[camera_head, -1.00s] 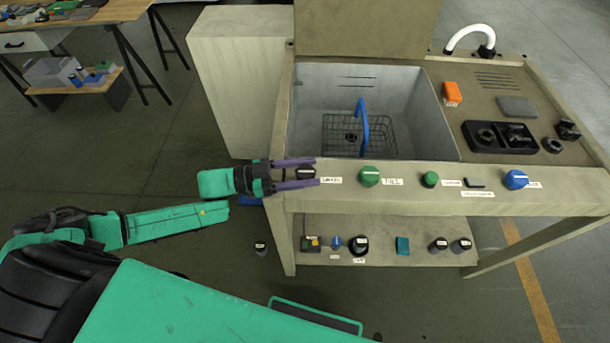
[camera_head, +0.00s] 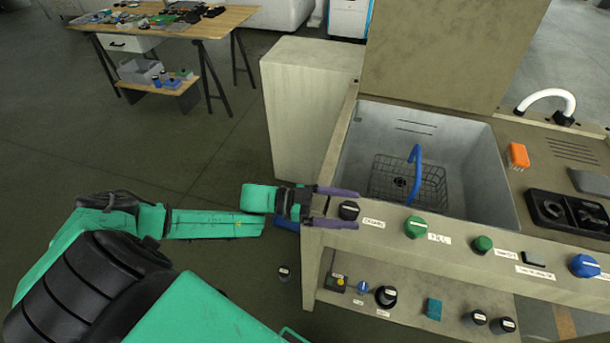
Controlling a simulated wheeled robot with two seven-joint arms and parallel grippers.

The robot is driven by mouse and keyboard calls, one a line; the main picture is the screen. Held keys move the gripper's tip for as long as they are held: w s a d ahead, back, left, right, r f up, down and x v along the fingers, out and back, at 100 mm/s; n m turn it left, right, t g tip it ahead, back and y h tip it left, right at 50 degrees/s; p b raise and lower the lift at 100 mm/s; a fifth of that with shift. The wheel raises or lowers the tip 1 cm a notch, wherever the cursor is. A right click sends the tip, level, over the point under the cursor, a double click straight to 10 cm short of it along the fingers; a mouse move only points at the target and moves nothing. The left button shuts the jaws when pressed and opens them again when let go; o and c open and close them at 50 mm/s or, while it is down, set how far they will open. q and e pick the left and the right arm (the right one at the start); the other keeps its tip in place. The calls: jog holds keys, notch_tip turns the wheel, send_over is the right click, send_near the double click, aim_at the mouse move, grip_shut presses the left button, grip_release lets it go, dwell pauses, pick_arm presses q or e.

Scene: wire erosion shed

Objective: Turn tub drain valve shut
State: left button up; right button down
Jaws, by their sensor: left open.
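The drain valve is a black knob (camera_head: 349,210) with a pale mark across its face, at the left end of the tub unit's front panel. A small white label beside it appears to read DRAIN. My left gripper (camera_head: 357,209) comes in from the left with its two purple fingers apart, one above and one below the knob. It is open; I cannot tell whether either finger touches the knob. My right gripper is not in view.
A green knob (camera_head: 416,227), a smaller green knob (camera_head: 482,244) and a blue knob (camera_head: 584,266) sit further right on the panel. Several small items stand on the lower shelf (camera_head: 400,300). A pale cabinet (camera_head: 308,110) stands left of the tub.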

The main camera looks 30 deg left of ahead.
pick_arm(q)
jog(key=b+v, duration=0.1)
jog(key=v, duration=1.2)
jog(key=shift+s+a+b, duration=0.2)
jog(key=shift+a+b, duration=0.15)
jog(key=shift+b, duration=0.05)
